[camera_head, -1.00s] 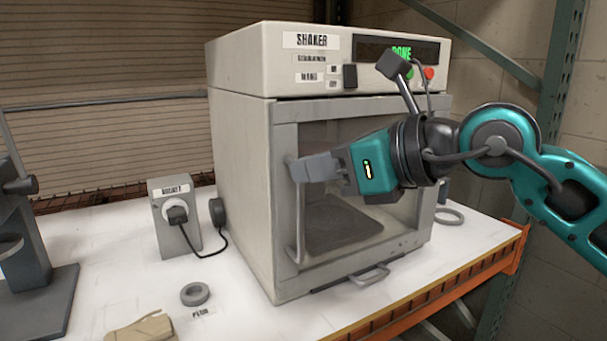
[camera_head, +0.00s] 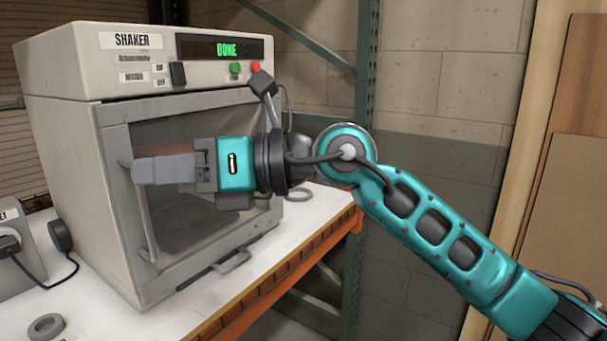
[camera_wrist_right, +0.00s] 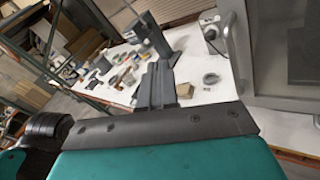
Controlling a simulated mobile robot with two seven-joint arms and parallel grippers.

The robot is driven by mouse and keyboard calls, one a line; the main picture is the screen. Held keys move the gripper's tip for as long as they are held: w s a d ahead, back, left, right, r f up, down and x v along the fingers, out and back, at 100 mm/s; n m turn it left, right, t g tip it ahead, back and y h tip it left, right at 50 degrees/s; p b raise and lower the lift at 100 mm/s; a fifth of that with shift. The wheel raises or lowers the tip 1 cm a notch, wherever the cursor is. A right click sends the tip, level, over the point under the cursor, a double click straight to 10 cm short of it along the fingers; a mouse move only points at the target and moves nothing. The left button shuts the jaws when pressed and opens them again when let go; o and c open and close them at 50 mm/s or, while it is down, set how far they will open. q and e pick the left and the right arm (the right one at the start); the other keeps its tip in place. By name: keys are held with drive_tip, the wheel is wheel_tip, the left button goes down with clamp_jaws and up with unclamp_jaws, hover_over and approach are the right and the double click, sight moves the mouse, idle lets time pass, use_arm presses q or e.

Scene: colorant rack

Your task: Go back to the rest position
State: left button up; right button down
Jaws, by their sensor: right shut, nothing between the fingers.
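My right gripper (camera_head: 163,169) is shut and empty. In the head view it overlaps the shaker's front, with its fingers pointing left across the door handle; I cannot tell whether they touch it. Its fingers also show in the right wrist view (camera_wrist_right: 157,85). The shaker (camera_head: 65,180) is a white box with a glass door, which looks shut. Its display (camera_head: 226,49) reads DONE in green. My left gripper is not in view.
The white bench (camera_head: 110,315) has an orange front edge (camera_head: 290,265). A grey socket box (camera_head: 12,245) and a grey ring (camera_head: 46,327) are at left. A green rack post (camera_head: 362,120) and a block wall (camera_head: 440,80) stand to the right. The wrist view shows several items on the bench (camera_wrist_right: 212,93).

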drive_tip(key=w+d+f+n+t+h, duration=0.4)
drive_tip(key=d+f+n+t, duration=0.8)
drive_tip(key=n, duration=0.6)
drive_tip(key=w+d+f+n+t+h, duration=0.35)
drive_tip(key=d+f+n+t, duration=0.5)
drive_tip(key=f+n, duration=0.65)
drive_tip(key=s+d+f+m+g+h, duration=0.4)
drive_tip(key=s+d+f, duration=0.3)
drive_tip(key=s+f, duration=0.2)
drive_tip(key=s+d+f+m+g+h, duration=0.3)
drive_tip(key=s+f, duration=0.5)
drive_tip(key=f, duration=0.6)
drive_tip(key=d+m+g, duration=0.1)
drive_tip(key=d+m, duration=0.1)
drive_tip(key=d, duration=0.1)
drive_tip(key=shift+s+d+f+g+h, duration=0.2)
drive_tip(key=shift+s+d+g+h, duration=0.15)
